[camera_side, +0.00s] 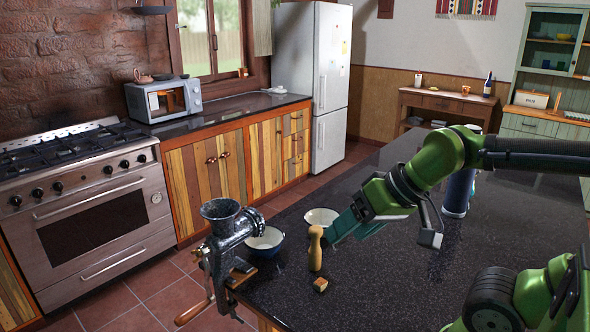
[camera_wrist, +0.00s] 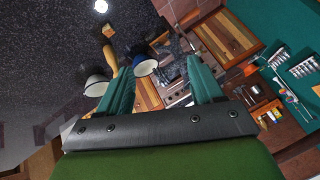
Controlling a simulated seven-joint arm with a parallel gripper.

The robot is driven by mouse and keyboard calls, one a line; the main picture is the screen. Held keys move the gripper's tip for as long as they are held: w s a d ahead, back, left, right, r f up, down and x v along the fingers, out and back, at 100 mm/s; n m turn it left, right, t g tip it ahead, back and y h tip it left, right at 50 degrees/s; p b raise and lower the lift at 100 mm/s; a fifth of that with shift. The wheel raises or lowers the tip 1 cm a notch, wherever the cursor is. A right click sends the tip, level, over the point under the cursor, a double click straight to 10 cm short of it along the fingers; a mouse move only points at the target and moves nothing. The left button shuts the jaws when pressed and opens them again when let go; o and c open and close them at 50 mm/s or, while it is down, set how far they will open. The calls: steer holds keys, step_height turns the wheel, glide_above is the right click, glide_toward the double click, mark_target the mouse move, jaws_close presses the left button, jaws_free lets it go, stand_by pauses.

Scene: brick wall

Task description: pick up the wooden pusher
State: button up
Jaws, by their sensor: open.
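The wooden pusher (camera_side: 315,249) stands upright on the dark counter in the side view, a light wooden piece with a rounded top. In the wrist view the pusher (camera_wrist: 110,58) shows beyond and left of the left finger, outside the gap between the fingers. My gripper (camera_side: 340,230) is just right of the pusher's upper part, pointing left and slightly down. In the wrist view my gripper (camera_wrist: 160,67) has its green fingers wide apart with nothing held. I cannot tell whether a finger touches the pusher.
A metal meat grinder (camera_side: 226,238) is mounted at the counter's left edge. A dark-sided bowl (camera_side: 265,242) and a white bowl (camera_side: 321,216) stand close behind the pusher. A small wooden block (camera_side: 320,285) lies in front. A blue cylinder (camera_side: 457,192) stands behind my arm. The counter's front right (camera_side: 390,290) is clear.

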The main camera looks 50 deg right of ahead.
mark_target(315, 248)
steer(key=w+d+f+m+y, duration=0.1)
steer(key=d+f+m+y, duration=0.2)
steer(key=d+f+m, duration=0.3)
steer(key=w+d+f+m+y, duration=0.2)
steer(key=d+f+m+y, duration=0.2)
steer(key=d+f+m, duration=0.3)
steer(key=w+d+f+m+y, duration=0.2)
steer(key=d+f+m+y, duration=0.2)
steer(key=d, duration=0.6)
step_height(315, 248, down, 2)
steer(key=shift+f+m+t, duration=0.2)
steer(key=shift+m+t, duration=0.1)
steer(key=shift+m, duration=1.2)
steer(key=w+d+r+m+t+y, duration=0.1)
steer(key=w+d+r+m+t, duration=0.1)
steer(key=w+r+t, duration=0.1)
steer(key=x, duration=1.6)
steer(key=shift+w+a+r, duration=0.1)
steer(key=shift+a+r, duration=0.05)
steer(key=shift+r, duration=0.15)
steer(key=c, duration=1.2)
steer(key=shift+o, duration=0.2)
steer(key=shift+r, duration=0.1)
